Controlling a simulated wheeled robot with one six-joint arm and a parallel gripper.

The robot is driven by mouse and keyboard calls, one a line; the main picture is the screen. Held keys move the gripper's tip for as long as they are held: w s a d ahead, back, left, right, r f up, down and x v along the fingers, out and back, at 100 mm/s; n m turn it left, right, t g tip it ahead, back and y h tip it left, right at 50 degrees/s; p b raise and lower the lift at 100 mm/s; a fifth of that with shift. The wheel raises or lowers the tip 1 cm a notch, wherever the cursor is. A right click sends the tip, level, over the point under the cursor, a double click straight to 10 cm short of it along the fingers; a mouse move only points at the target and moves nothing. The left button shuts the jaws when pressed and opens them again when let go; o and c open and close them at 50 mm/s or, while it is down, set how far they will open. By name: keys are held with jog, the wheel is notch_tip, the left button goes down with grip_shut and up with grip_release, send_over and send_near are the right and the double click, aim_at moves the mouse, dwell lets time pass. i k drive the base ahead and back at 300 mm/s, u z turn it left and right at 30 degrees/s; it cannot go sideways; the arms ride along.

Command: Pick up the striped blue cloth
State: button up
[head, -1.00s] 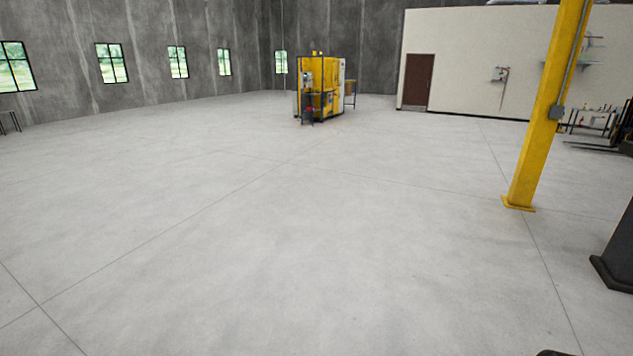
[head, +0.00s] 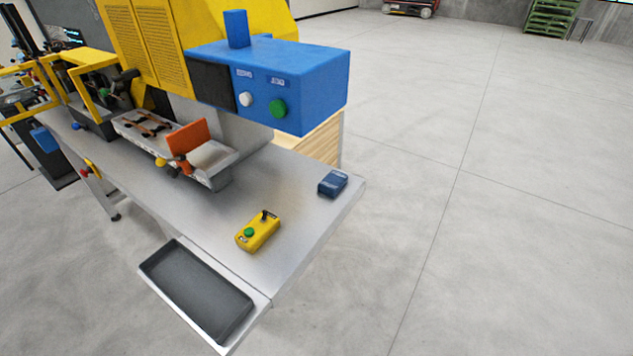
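A small dark blue folded item with paler marks, which looks like the striped blue cloth (head: 332,184), lies flat near the right corner of the grey metal worktop (head: 300,200). Its stripes are too small to make out clearly. Nothing lies on top of it. My gripper is not in view.
A yellow control box (head: 258,231) with a green button sits left of the cloth. A blue machine housing (head: 310,85) overhangs behind it. A dark tray (head: 197,289) juts from the worktop's front edge. An orange plate (head: 187,140) stands further left. Open floor lies to the right.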

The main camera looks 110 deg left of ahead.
aim_at(334, 183)
jog(key=u, duration=2.1)
jog(key=i, duration=2.3)
jog(key=u, duration=3.7)
jog(key=i, duration=0.5)
jog(key=z, duration=0.1)
